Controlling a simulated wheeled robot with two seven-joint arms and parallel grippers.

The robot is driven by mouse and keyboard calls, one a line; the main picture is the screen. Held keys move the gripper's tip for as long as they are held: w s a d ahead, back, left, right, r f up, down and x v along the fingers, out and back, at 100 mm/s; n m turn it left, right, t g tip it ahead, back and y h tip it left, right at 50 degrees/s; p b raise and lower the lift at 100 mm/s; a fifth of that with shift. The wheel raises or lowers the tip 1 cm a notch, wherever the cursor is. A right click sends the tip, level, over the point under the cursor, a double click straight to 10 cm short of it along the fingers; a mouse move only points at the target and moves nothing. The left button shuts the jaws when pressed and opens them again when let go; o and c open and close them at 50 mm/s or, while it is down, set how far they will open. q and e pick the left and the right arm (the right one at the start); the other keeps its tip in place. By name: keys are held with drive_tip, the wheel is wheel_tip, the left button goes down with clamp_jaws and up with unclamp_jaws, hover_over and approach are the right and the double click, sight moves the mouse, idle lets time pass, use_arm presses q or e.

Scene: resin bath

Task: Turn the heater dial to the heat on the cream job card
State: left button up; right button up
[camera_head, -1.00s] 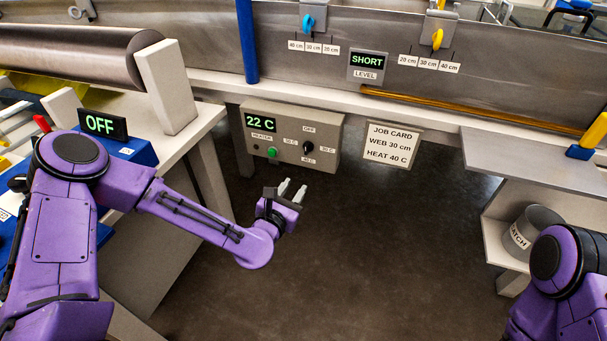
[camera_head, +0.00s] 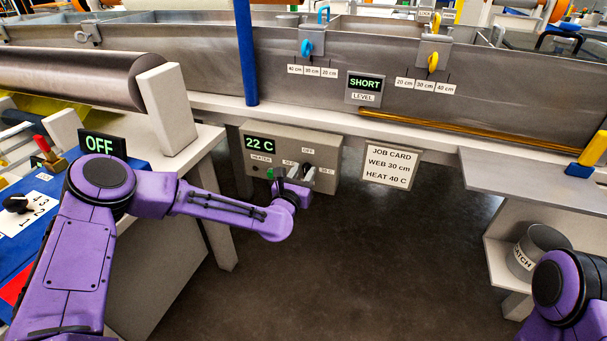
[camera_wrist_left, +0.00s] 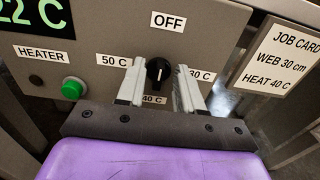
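The heater box (camera_head: 325,150) hangs under the bath's front edge. Its display (camera_head: 260,143) reads 22 C. In the left wrist view the black dial (camera_wrist_left: 158,72) has OFF above it, 50 C left, 30 C right and 40 C below; its white line points up, near OFF. A green button (camera_wrist_left: 74,88) is by the HEATER label. The cream job card (camera_head: 390,165) reads WEB 30 cm, HEAT 40 C. My left gripper (camera_head: 292,178) is open, its fingers (camera_wrist_left: 160,85) on either side of the dial; contact is unclear. My right gripper is out of view.
A small display on the bath wall reads SHORT (camera_head: 365,85), above LEVEL. A white bench with a roller (camera_head: 80,80) is at left, with an OFF display (camera_head: 102,145). A shelf (camera_head: 530,180) with a grey pot (camera_head: 540,245) is at right. The middle floor is clear.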

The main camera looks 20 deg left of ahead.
use_arm(q)
clamp_jaws()
